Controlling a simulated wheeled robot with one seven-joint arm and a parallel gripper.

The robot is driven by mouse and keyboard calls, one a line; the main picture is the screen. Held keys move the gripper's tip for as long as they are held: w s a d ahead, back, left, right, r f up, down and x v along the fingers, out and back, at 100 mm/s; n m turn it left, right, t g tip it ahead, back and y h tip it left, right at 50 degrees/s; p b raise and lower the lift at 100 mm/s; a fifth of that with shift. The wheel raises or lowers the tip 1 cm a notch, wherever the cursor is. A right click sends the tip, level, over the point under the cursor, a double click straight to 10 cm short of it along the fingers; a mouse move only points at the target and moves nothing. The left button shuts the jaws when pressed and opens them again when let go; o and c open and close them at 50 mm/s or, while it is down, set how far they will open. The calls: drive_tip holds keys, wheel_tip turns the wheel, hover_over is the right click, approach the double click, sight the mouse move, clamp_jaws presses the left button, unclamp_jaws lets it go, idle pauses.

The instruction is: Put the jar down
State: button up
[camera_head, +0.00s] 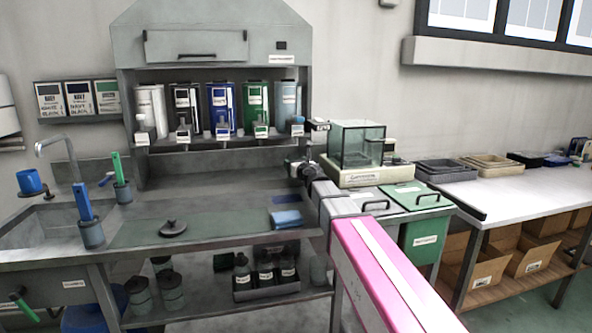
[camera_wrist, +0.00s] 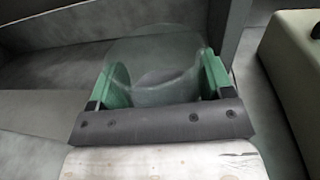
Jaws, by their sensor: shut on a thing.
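The jar (camera_wrist: 158,62) is a clear, see-through vessel with a wide round top, in the wrist view. My gripper (camera_wrist: 163,82) is shut on it, with one green finger pad on each side. In the head view my gripper (camera_head: 298,168) is over the right end of the grey bench (camera_head: 225,186), just left of the balance. The jar cannot be made out clearly there. The jar's bottom is hidden behind my gripper's dark crossbar, so I cannot tell whether it touches the surface.
The balance (camera_head: 368,174) with its glass box stands close on the right; its cream body also shows in the wrist view (camera_wrist: 291,62). A dark round lid (camera_head: 173,228) lies on a green mat (camera_head: 135,234). A blue cloth (camera_head: 287,219) lies nearby. Bare bench lies left of my gripper.

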drive_tip(key=shift+f, duration=1)
drive_tip(key=shift+f, duration=0.15)
drive_tip(key=o, duration=1.2)
drive_tip(key=v, duration=1.2)
